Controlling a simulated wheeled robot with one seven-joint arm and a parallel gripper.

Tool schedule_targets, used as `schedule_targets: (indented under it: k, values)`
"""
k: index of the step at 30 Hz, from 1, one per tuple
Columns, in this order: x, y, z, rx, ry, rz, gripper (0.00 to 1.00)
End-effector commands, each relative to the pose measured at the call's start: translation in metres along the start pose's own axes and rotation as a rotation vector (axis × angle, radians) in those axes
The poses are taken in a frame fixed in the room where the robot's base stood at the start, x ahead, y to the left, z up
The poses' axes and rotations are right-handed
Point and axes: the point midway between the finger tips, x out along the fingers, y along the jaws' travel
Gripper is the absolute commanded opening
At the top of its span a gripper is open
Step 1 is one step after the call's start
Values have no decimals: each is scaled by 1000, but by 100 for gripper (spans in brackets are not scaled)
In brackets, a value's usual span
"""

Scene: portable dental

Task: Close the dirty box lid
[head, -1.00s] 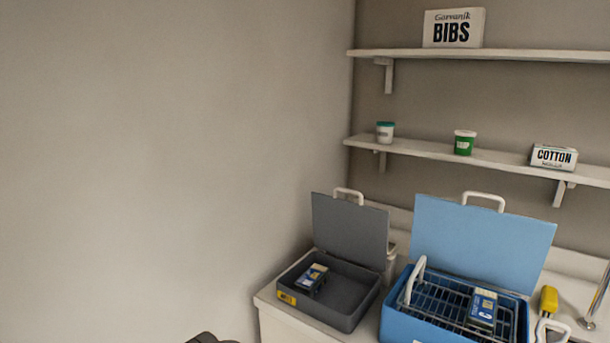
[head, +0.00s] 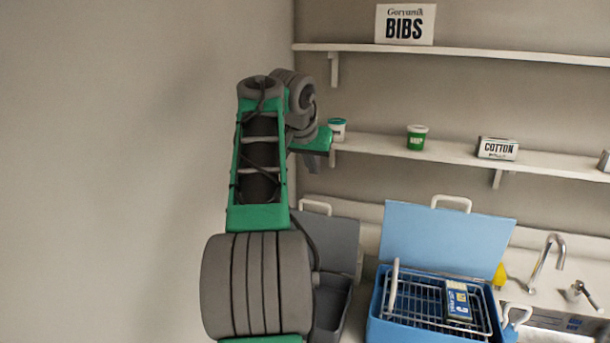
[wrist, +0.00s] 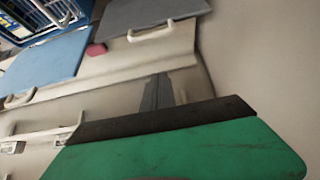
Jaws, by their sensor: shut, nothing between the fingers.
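The dirty box is the grey box (head: 328,308) on the counter, with its grey lid (head: 336,243) standing open, tilted up at the back. A white handle (head: 314,206) is on the lid's top edge. My arm hides much of the box and the lid's left part in the head view. In the wrist view the grey lid (wrist: 140,12) and its handle (wrist: 150,33) show at the top. My gripper (wrist: 158,92) is shut and empty, apart from the lid. In the head view my gripper (head: 314,160) is above the lid, near the lower shelf's left end.
A blue box (head: 385,331) with a raised blue lid (head: 445,238) and a wire basket (head: 420,305) stands right of the grey box. Two wall shelves (head: 440,155) hold cups and cartons. A faucet (head: 548,258) is at the right. The left wall is bare.

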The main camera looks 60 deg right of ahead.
Motion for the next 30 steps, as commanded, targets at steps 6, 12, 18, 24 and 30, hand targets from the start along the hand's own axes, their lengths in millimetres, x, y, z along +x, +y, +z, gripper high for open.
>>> schedule_targets:
  k: [6, 12, 18, 24, 30]
  values:
    - [50, -2, 4, -5, -2, -1, 0]
    - [92, -1, 3, -4, -2, -1, 0]
    - [75, -2, 32, -4, 2, -3, 0]
    - [73, -1, 39, -3, 1, -1, 0]
    - [73, -1, 38, -3, 1, -2, 0]
